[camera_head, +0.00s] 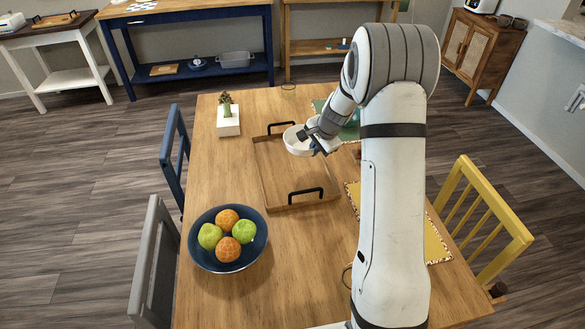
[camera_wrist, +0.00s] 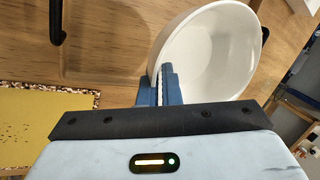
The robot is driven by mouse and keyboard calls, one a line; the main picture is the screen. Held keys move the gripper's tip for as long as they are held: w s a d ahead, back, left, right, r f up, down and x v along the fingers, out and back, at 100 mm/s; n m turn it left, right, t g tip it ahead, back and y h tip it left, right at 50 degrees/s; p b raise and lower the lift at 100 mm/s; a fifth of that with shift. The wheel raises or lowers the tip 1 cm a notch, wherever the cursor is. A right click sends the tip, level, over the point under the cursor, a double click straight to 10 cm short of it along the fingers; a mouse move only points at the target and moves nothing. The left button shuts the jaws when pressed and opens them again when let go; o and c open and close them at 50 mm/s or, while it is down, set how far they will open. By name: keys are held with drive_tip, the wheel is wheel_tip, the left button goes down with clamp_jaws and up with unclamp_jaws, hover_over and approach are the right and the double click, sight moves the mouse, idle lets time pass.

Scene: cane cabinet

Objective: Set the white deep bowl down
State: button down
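The white deep bowl (camera_head: 297,140) is over the far right part of the wooden tray (camera_head: 289,198) in the head view, near the tray's far black handle. My gripper (camera_head: 318,142) reaches it from the right. In the wrist view, my gripper's blue fingers (camera_wrist: 160,88) are closed on the rim of the white bowl (camera_wrist: 217,55) at its left side. The bowl's inside is empty where it shows. Whether its base touches the tray or hangs above it cannot be told.
A blue bowl of apples and oranges (camera_head: 228,239) stands at the near left of the table (camera_head: 310,253). A cactus in a white pot (camera_head: 228,119) is at the far left. A yellow placemat (camera_head: 433,243) and a green placemat (camera_head: 349,132) lie on the right. Chairs flank the table.

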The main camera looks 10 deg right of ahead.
wheel_tip(320, 180, down, 10)
drive_tip(key=shift+w+r+b, duration=0.1)
drive_tip(key=shift+b, duration=0.3)
drive_tip(key=c, duration=2.1)
unclamp_jaws()
drive_tip(key=shift+f, duration=0.25)
drive_tip(key=o, duration=0.5)
drive_tip(key=shift+r, duration=0.1)
